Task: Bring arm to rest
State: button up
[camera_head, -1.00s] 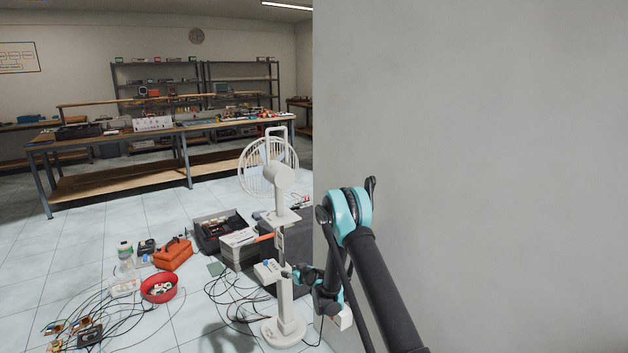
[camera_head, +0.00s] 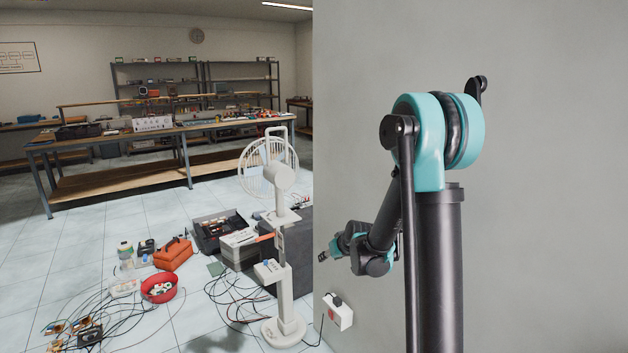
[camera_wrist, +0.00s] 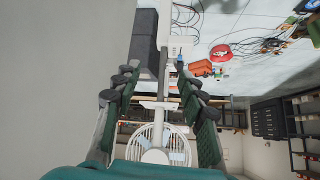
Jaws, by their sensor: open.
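My arm (camera_head: 440,270) stands folded in front of the grey wall in the head view. Its gripper (camera_head: 324,257) points left, beside the fan's stand and apart from it. In the wrist view my gripper (camera_wrist: 155,78) is open, its two green-and-black fingers spread. That view is upside down. The white fan (camera_head: 282,175) stands on the floor left of my arm, and it shows beyond the fingers in the wrist view (camera_wrist: 155,140). Nothing is held between the fingers.
The grey wall (camera_head: 550,150) fills the right side. A socket box (camera_head: 337,312) with a plug is low on it. Cables, a red bowl (camera_head: 158,287), an orange toolbox (camera_head: 173,254) and an open black case (camera_head: 218,231) lie on the floor. A workbench (camera_head: 110,180) stands behind.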

jog(key=s+d+m+g+h, duration=0.1)
jog(key=s+d, duration=0.3)
jog(key=s, duration=0.6)
jog(key=s+d+m+g+h, duration=0.1)
jog(key=s+d, duration=0.4)
jog(key=s, duration=0.6)
jog(key=s+d+m+g+h, duration=0.1)
jog(key=s+d, duration=0.3)
jog(key=s, duration=0.7)
jog(key=shift+d+m+h, duration=0.2)
jog(key=shift+m+h, duration=0.1)
jog(key=shift+m, duration=0.1)
jog(key=shift+a, duration=0.1)
